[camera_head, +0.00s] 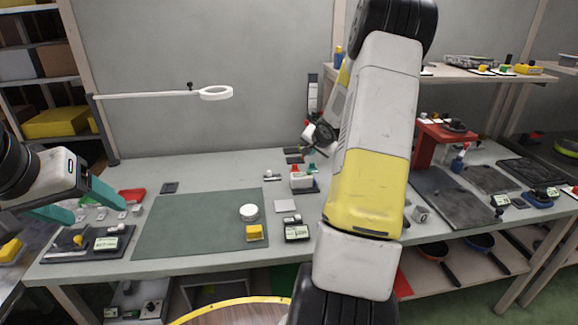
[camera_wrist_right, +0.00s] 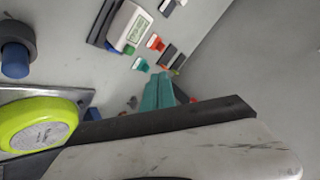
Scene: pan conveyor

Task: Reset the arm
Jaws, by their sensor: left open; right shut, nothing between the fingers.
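My left gripper (camera_head: 78,205) comes in from the left edge in the head view. Its teal fingers are spread wide and empty over the left end of the workbench. My right arm (camera_head: 372,140) rises large through the middle of the head view and hides part of the bench behind it. My right gripper shows in the right wrist view, where its teal fingers (camera_wrist_right: 158,92) are together with nothing between them. In the head view its fingers cannot be made out.
A green mat (camera_head: 180,225) covers the left-middle bench, with a white round piece (camera_head: 249,212) and a yellow block (camera_head: 254,232) on it. A red stand (camera_head: 428,148) is right of my arm. In the wrist view, a lime-green round object (camera_wrist_right: 38,122) is at the left.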

